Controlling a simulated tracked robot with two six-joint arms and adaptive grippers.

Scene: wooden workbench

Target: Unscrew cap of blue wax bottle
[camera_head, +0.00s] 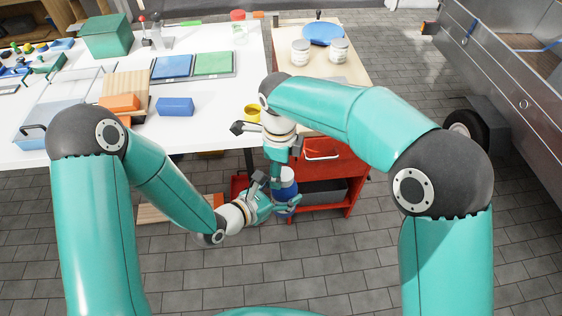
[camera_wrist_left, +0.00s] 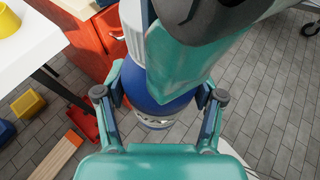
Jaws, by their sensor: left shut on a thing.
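The blue wax bottle (camera_head: 284,192) is held upright over the floor, in front of the workbench. My left gripper (camera_head: 282,197) is shut around its body. In the left wrist view the blue bottle body (camera_wrist_left: 160,108) sits between the two left fingers (camera_wrist_left: 160,105). In the left wrist view teal and dark parts of my right gripper (camera_wrist_left: 185,55) cover the bottle's top.
A red cart (camera_head: 352,165) stands close behind the bottle. The white table (camera_head: 215,120) holds a yellow cup (camera_head: 252,113), a blue block (camera_head: 175,107) and trays. A wooden bench end (camera_head: 350,75) carries two white tins and a blue disc. Open paved floor lies in front.

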